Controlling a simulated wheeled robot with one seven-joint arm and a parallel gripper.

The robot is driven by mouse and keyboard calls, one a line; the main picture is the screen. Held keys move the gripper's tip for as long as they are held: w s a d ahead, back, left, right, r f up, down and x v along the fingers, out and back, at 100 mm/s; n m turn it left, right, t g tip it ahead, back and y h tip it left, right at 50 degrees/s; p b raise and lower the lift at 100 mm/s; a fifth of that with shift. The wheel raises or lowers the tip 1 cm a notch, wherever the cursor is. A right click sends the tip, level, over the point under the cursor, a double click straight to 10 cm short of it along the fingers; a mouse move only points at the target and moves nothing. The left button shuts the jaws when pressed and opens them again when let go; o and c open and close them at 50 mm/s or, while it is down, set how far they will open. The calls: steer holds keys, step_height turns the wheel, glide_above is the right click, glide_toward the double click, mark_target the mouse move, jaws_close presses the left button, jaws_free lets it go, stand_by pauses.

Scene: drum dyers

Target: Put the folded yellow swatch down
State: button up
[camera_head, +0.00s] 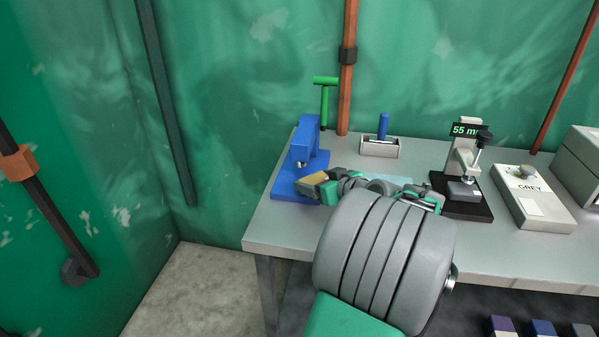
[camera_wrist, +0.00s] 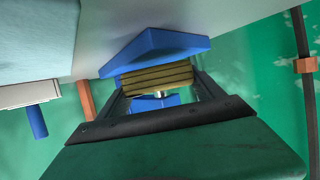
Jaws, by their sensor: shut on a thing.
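The folded yellow swatch (camera_head: 313,180) is a small stack of flat layers. My gripper (camera_head: 318,188) is shut on it at the left end of the table. The wrist view shows the swatch (camera_wrist: 157,77) edge-on between the two fingers of my gripper (camera_wrist: 160,86). A blue press-like stand (camera_head: 306,143) is just behind and beside it, and the swatch appears over the front of its blue base (camera_head: 283,192). The base also shows in the wrist view (camera_wrist: 150,50). I cannot tell whether the swatch touches it.
The grey table (camera_head: 278,238) also carries a grey holder (camera_head: 379,149) with a blue-handled tool, a gauge on a black base (camera_head: 458,207) reading 55, and a box marked GREY (camera_head: 533,203). A green T-handle (camera_head: 325,100) stands behind the press.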

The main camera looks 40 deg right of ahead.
steer(key=w, duration=0.5)
steer(key=w+d, duration=0.1)
steer(key=w, duration=0.2)
steer(key=shift+p, duration=0.3)
steer(key=shift+s+f, duration=0.1)
steer(key=shift+f, duration=0.6)
steer(key=shift+s, duration=0.1)
steer(key=shift+f, duration=0.2)
steer(key=o, duration=1.3)
steer(key=shift+o, duration=0.2)
steer(key=shift+r, duration=0.1)
